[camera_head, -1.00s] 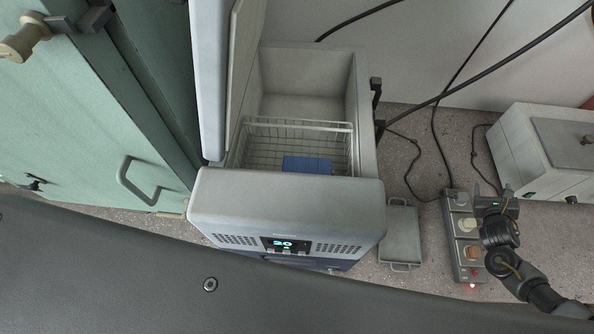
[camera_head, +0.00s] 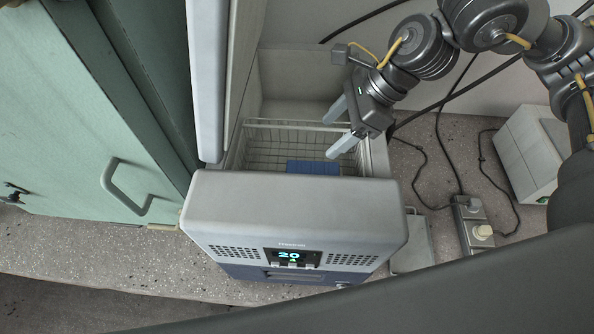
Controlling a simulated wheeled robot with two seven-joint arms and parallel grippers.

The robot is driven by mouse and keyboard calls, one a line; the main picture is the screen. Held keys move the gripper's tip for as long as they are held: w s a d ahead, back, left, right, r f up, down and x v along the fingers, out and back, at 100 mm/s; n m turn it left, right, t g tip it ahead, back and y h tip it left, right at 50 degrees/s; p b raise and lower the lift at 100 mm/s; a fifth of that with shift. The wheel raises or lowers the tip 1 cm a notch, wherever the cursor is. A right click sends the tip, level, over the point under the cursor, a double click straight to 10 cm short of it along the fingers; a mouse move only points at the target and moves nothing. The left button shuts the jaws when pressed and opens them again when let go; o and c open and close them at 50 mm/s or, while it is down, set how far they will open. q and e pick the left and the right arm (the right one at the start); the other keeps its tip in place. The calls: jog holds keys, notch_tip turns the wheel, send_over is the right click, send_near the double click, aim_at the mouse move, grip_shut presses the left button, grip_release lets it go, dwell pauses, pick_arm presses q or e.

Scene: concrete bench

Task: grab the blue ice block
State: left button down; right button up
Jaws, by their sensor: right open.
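The blue ice block (camera_head: 312,167) lies in the wire basket (camera_head: 268,153) inside the open freezer box (camera_head: 290,205), close to its front wall. Only its top part shows above the front rim. My right gripper (camera_head: 337,131) reaches in from the upper right, over the right side of the basket. It is open and empty, with its two fingers pointing left and down. The fingers appear above and just right of the block, apart from it. My left gripper is not in view.
The raised freezer lid (camera_head: 208,80) stands along the left side of the opening. A green cabinet (camera_head: 95,130) with a handle is at the left. A switch box (camera_head: 474,225) with cables and a white box (camera_head: 528,150) stand at the right.

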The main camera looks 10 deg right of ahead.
jog(key=s+h+p, duration=0.1)
jog(key=h+p, duration=0.1)
jog(key=p, duration=0.1)
jog(key=m+p, duration=0.1)
jog(key=p, duration=0.1)
send_over(316, 168)
jog(key=s+d, duration=0.2)
jog(key=shift+w+a+f, duration=0.1)
jog(key=shift+f, duration=1.6)
jog(key=shift+w+a+f, duration=0.1)
jog(key=shift+f, duration=1.55)
jog(key=shift+a+f+p, duration=0.1)
jog(key=shift+p, duration=0.25)
jog(key=p+x, duration=0.2)
jog(key=x, duration=0.2)
jog(key=shift+w+f+p, duration=0.2)
jog(key=shift+p, duration=0.15)
jog(key=shift+a+f, duration=0.1)
jog(key=shift+f, duration=0.15)
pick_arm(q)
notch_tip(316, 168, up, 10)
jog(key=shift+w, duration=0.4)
pick_arm(e)
jog(key=c, duration=0.9)
